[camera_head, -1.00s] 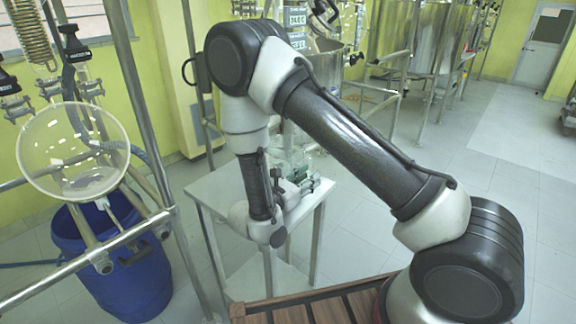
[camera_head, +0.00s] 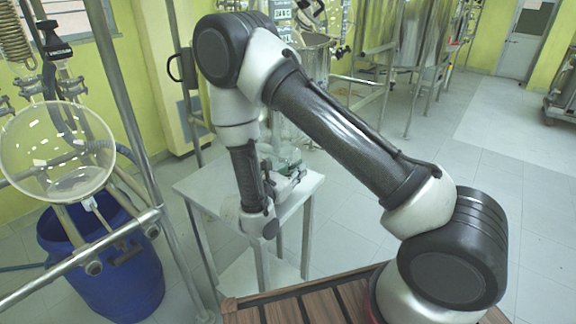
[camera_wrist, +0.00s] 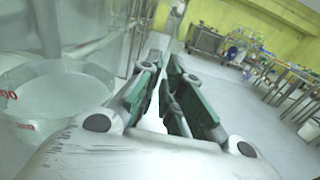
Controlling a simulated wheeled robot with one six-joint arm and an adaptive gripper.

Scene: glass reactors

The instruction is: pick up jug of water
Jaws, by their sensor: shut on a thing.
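The clear jug (camera_head: 287,155) shows as a glassy shape above the white table in the head view, partly hidden behind my arm. In the wrist view, a large clear vessel with red marks (camera_wrist: 55,95) stands close at the left, seemingly the jug; its water level is not clear. My gripper (camera_head: 292,180) is beside the jug, over the table top. In the wrist view, my gripper (camera_wrist: 168,95) has its green-padded fingers shut on a thin pale part, likely the jug's handle. I cannot tell whether the jug touches the table.
The white table (camera_head: 200,190) stands on a tiled floor. A metal frame (camera_head: 137,130) with a round glass vessel (camera_head: 30,150) and a blue barrel (camera_head: 115,285) is at the left. Steel reactors (camera_head: 415,35) stand behind. Open floor lies to the right.

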